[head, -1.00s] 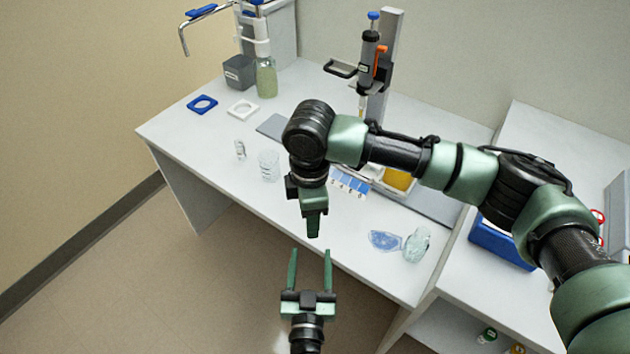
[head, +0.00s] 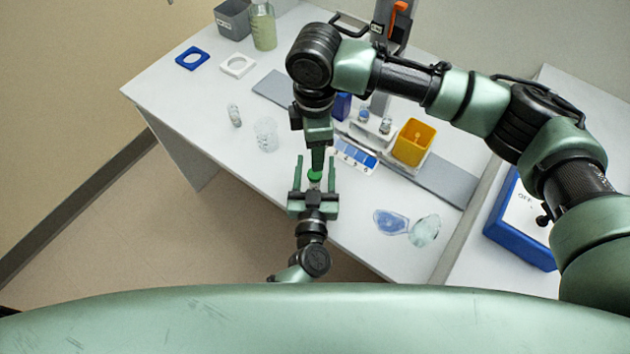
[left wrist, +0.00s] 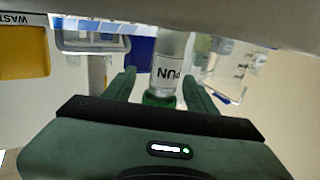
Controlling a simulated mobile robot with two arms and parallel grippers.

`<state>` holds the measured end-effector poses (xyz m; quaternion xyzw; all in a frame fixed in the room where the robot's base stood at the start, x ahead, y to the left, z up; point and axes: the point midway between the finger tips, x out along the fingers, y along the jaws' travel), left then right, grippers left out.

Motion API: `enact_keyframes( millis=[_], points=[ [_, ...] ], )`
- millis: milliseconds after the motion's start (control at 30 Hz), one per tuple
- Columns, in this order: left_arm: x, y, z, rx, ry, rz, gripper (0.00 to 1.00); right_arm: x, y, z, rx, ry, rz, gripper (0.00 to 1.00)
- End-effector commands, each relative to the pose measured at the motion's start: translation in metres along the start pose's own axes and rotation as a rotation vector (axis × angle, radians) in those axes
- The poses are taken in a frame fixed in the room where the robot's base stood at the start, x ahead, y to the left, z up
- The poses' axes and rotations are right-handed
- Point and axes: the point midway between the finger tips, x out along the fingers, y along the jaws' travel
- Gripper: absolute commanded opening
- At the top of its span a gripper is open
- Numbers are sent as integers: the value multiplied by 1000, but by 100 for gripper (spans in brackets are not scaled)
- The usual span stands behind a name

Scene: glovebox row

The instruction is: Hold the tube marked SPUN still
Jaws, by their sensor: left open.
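The tube marked SPUN has a green cap (head: 314,176) in the head view. In the left wrist view the tube (left wrist: 168,65) shows a white label with the letters PUN upside down, and the green cap is nearest me. My left gripper (head: 315,171) is open, with one finger on each side of the tube; gaps show on both sides in the left wrist view (left wrist: 164,90). My right gripper (head: 318,157) points down just above and beyond the green cap. Its fingers are seen edge-on, so I cannot tell whether they grip. The tube's lower end is hidden.
On the bench stand a yellow bin (head: 413,143), a blue-and-white strip (head: 352,153) and a clear beaker (head: 266,134). A blue-sided device (head: 520,225) stands at right.

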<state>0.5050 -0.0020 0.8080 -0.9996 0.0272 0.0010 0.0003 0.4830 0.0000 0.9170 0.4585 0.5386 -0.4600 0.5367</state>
Motion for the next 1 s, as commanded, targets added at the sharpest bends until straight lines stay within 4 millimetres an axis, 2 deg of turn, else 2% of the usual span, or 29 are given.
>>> enact_keyframes(
  millis=[100,367,400,500,600,1000],
  points=[
    [7,0,0,-1,-1,0,57,0,0,0,0,0,0,48],
    [8,0,0,-1,-2,0,57,0,0,0,0,0,0,48],
    [8,0,0,-1,-2,0,51,0,0,0,0,0,0,48],
    [8,0,0,-1,-1,0,23,0,0,0,0,0,0,48],
    [8,0,0,-1,-2,0,0,0,0,0,0,0,0,48],
    [8,0,0,0,-1,0,0,0,0,0,0,0,0,48]
  ],
)
